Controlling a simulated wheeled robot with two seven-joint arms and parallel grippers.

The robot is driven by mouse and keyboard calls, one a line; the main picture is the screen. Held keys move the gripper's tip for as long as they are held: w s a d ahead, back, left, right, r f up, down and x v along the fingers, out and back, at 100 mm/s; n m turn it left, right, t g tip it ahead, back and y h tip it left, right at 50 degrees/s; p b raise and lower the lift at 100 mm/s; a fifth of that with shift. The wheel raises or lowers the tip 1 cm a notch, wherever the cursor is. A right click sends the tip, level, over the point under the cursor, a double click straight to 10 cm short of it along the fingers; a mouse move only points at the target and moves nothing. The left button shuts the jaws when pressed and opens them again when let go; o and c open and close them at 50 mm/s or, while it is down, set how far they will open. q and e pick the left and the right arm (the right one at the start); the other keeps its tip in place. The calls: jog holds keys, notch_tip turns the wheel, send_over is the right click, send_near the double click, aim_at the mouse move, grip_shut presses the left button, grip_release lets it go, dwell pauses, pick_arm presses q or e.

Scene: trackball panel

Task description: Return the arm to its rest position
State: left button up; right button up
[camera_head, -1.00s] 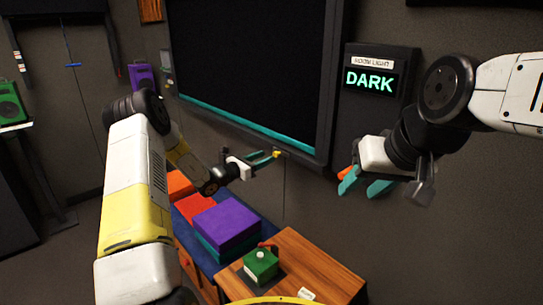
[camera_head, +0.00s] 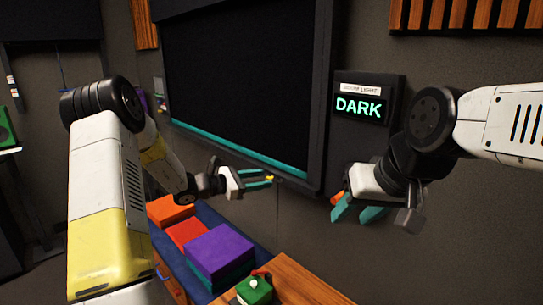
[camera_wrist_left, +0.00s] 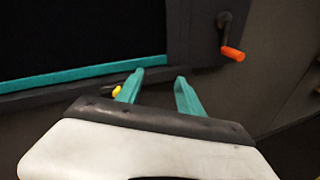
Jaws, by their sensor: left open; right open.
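My left arm reaches in from the left of the head view, elbow raised. My left gripper (camera_head: 262,179) is open and empty, with teal fingers beside a small yellow knob (camera_head: 270,178) at the dark screen's lower edge. The wrist view shows the left gripper (camera_wrist_left: 152,88) and the yellow knob (camera_wrist_left: 117,91) close to its left finger; whether they touch I cannot tell. My right gripper (camera_head: 357,213) is open and empty, in front of the wall panel. The green trackball box (camera_head: 256,289) with a white ball is on the wooden desk at the bottom.
The large screen (camera_head: 240,85) has a teal lower strip. A lit DARK sign (camera_head: 358,107) is on the wall panel at right. An orange crank handle (camera_wrist_left: 232,54) is right of the screen. Purple (camera_head: 218,248), red and orange blocks sit on the blue surface below my left arm.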

pick_arm(q)
jog(key=s+d+r+m+g+y, duration=0.1)
jog(key=s+r+m+g, duration=0.1)
jog(key=s+r+m, duration=0.3)
jog(key=s+d+r+m+g+y, duration=0.1)
jog(key=s+m+g+y, duration=0.15)
jog(key=s, duration=0.55)
jog(key=s+d+r+m+g+y, duration=0.1)
jog(key=s+r+m, duration=0.25)
jog(key=s, duration=0.25)
jog(key=s+a+r+m+t+y, duration=0.2)
jog(key=s+a+m+y, duration=0.5)
jog(key=s, duration=0.9)
jog(key=a+m+t, duration=0.1)
jog(key=a+m, duration=0.2)
jog(key=a, duration=0.1)
jog(key=shift+s+a+y, duration=0.3)
jog(key=shift+a+y, duration=0.05)
jog(key=shift+a, duration=0.05)
jog(key=shift+r, duration=0.1)
